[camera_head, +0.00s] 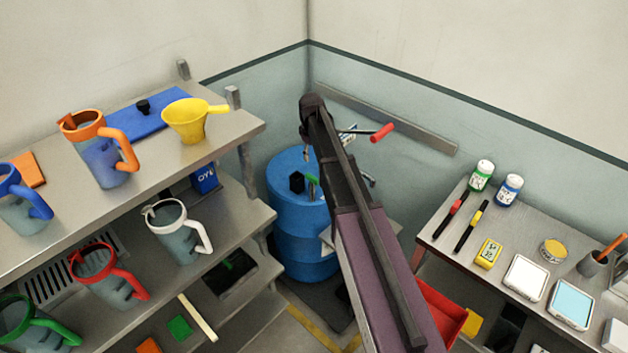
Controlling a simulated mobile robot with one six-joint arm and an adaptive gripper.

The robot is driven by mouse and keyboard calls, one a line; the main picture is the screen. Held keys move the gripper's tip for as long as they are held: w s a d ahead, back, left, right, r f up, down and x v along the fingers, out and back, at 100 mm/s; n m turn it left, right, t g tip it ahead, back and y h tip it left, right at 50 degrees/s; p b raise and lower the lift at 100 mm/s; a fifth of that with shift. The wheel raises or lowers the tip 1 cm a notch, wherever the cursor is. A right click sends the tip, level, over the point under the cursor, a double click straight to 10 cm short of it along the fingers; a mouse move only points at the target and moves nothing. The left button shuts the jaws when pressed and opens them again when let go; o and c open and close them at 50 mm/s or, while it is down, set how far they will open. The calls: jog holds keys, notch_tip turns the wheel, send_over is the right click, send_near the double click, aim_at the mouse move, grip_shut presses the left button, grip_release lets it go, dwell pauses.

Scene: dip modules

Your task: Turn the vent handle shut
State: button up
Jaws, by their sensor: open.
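A blue drum (300,243) stands on the floor in the corner, between the shelves and the right-hand bench. I cannot make out my gripper.
Left shelves (222,137) hold coloured jugs and a yellow funnel (190,118). The right bench (450,232) carries bottles, pens and small scales. A red bin (440,312) is below it. A metal rail (410,126) runs along the wall behind.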

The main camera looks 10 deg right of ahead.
aim_at(312, 176)
jog(key=shift+f+b, duration=5.2)
jog(key=shift+f, duration=0.25)
